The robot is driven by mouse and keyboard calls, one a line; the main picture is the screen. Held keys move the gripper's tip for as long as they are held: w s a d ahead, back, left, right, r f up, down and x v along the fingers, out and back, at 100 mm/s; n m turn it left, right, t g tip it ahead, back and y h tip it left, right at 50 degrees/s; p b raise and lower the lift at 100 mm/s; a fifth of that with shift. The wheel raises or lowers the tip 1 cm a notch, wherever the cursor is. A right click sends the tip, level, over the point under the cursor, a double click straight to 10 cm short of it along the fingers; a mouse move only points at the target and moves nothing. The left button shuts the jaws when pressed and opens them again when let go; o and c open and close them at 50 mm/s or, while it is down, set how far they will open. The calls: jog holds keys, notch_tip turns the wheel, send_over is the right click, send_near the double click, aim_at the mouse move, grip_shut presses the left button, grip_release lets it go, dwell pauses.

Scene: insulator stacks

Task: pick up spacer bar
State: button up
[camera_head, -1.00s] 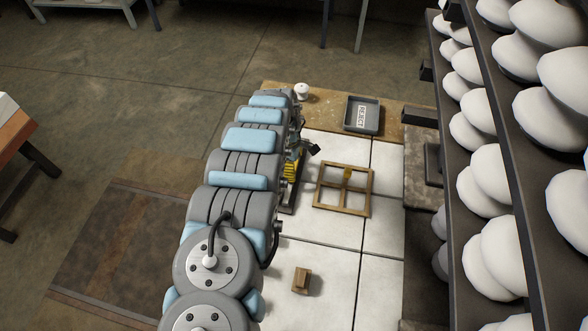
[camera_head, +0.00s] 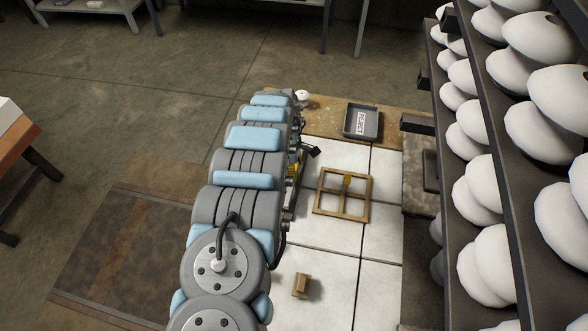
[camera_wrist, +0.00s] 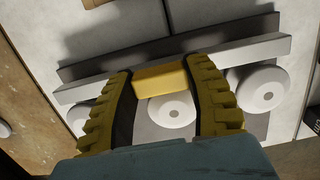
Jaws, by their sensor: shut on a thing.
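In the wrist view my gripper (camera_wrist: 158,72) has two ribbed yellow fingers with dark inner pads. It is shut on a short yellow block (camera_wrist: 160,80), which spans the gap between the fingertips and looks like the spacer bar. Its far end and underside are hidden. In the head view my arm hides most of my gripper (camera_head: 293,168); only a little yellow shows, left of the wooden frame, and the held block cannot be made out there.
In the wrist view a long grey bar (camera_wrist: 230,52) and white discs (camera_wrist: 263,90) lie beyond the fingers. In the head view are a divided wooden frame (camera_head: 318,208) with a yellow piece (camera_head: 347,179), a small brown block (camera_head: 301,286), a REJECT tray (camera_head: 374,123) and insulator stacks (camera_head: 480,190) at right.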

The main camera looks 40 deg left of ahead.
jog(key=s+d+r+p, duration=0.1)
jog(key=r+p, duration=0.1)
jog(key=s+d+r+p, duration=0.1)
jog(key=s+r+p, duration=0.1)
jog(key=r+p, duration=0.1)
jog(key=s+d+r+p, duration=0.1)
jog(key=r+p, duration=0.1)
jog(key=p, duration=0.1)
jog(key=shift+s+r, duration=0.35)
jog(key=shift+s+d+r+p, duration=0.1)
jog(key=shift+s+d+p, duration=0.1)
jog(key=shift+s+p, duration=0.3)
jog(key=shift+s+d+r+p, duration=0.1)
jog(key=shift+s+d+p, duration=0.05)
jog(key=shift+p, duration=0.55)
jog(key=s+d+r+p, duration=0.2)
jog(key=s+p, duration=0.3)
jog(key=p, duration=0.9)
jog(key=shift+s+d+r, duration=0.3)
jog(key=shift+s+d, duration=0.1)
jog(key=shift+d, duration=0.35)
